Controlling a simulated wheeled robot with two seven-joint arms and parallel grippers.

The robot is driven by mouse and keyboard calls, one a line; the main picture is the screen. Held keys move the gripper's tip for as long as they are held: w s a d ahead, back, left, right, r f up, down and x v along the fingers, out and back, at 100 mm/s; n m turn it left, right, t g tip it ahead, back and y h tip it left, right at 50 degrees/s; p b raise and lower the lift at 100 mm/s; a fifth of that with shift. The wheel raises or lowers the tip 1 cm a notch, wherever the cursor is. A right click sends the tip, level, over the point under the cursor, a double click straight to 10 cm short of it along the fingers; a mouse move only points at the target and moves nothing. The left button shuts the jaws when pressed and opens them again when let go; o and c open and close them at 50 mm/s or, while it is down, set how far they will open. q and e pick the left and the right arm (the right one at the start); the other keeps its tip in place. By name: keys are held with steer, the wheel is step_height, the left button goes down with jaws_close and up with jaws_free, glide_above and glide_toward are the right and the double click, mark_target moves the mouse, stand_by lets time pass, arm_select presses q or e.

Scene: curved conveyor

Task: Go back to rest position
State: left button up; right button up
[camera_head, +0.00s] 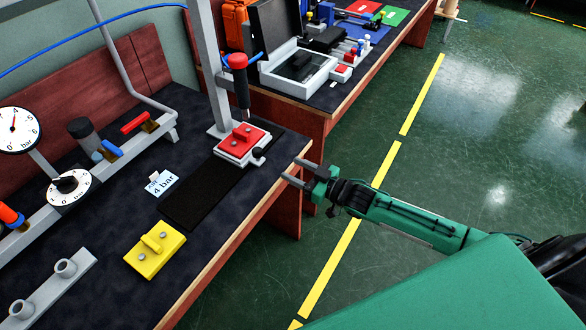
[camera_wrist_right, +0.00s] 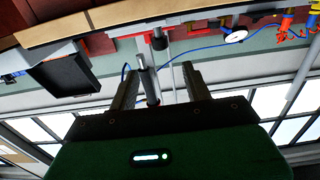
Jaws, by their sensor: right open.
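My right gripper (camera_head: 297,174) is open and empty, just off the front edge of the near workbench (camera_head: 85,215). Its green arm comes in from the lower right, over the floor. In the right wrist view the two fingers (camera_wrist_right: 160,88) stand apart with nothing between them; a grey post and the wall show beyond. My left gripper is in neither view.
A red block (camera_head: 243,138) sits under a red-handled tool (camera_head: 237,75) on the bench. A second bench stands behind. The green floor (camera_head: 430,190) is clear.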

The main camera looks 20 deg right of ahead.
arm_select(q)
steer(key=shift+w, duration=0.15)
